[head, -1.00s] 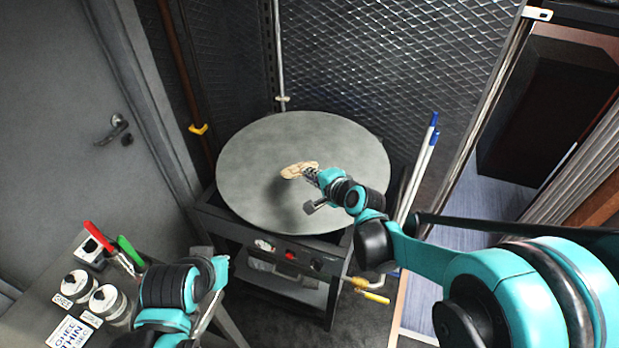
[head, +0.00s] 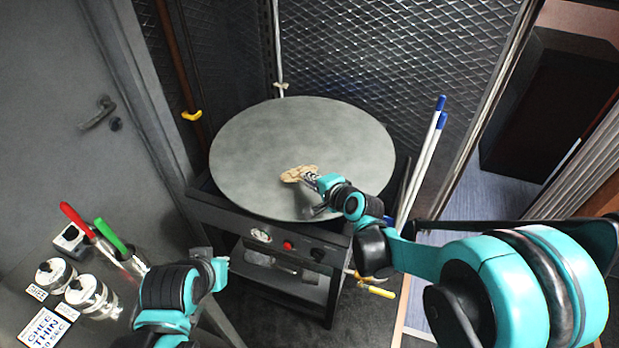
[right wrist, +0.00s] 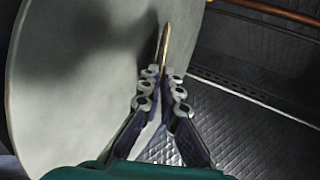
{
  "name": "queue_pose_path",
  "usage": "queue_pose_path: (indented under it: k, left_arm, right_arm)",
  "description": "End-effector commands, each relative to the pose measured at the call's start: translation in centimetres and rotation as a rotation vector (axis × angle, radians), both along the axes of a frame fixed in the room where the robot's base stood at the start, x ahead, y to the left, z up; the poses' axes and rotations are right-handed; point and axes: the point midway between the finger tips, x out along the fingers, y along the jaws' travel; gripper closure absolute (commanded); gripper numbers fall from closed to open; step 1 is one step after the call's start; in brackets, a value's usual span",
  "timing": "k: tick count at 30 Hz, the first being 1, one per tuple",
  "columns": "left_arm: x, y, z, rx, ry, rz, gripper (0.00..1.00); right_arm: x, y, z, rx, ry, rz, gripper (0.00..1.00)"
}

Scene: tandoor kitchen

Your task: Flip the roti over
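The roti (head: 299,174) is a small tan, irregular flat piece seen over the front-middle part of the round grey griddle (head: 250,140). My right gripper (head: 312,180) reaches in from the right and is shut on its near edge. In the right wrist view, the fingertips (right wrist: 162,74) pinch the roti (right wrist: 164,42), which shows edge-on as a thin brown strip beside the griddle (right wrist: 50,95). A soft shadow lies on the griddle; whether the roti touches it I cannot tell. My left gripper (head: 212,264) is off the griddle at lower left; its fingers are unclear.
A side table at lower left holds two white-lidded jars (head: 90,293), red-handled (head: 75,218) and green-handled (head: 110,236) tools and a label card (head: 45,328). Blue-tipped poles (head: 425,160) stand right of the griddle. A mesh wall (head: 400,60) is behind it.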

Motion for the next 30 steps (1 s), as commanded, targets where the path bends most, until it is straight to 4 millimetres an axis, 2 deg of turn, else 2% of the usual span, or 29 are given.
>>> queue_pose_path:
  k: [3,11,12,14,25,30]
  left_arm:
    - [0.0,0.0,-0.7,0.000,0.000,0.000,1.00]
    - [0.0,0.0,-0.6,0.000,0.000,0.000,1.00]
    - [0.0,0.0,-0.6,0.000,0.000,0.000,1.00]
    - [0.0,0.0,-0.6,0.000,0.000,0.000,1.00]
    - [0.0,0.0,-0.5,0.000,0.000,0.000,1.00]
    - [0.0,0.0,0.4,0.000,0.000,0.000,1.00]
  right_arm:
    - [0.0,0.0,-0.8,0.000,0.000,0.000,1.00]
    - [0.0,0.0,-0.7,0.000,0.000,0.000,1.00]
    - [0.0,0.0,-0.7,0.000,0.000,0.000,0.87]
    - [0.0,0.0,-0.7,0.000,0.000,0.000,0.71]
    - [-0.2,-0.1,-0.6,0.000,0.000,0.000,0.71]
    - [-1.6,-0.9,0.4,0.000,0.000,-0.001,0.71]
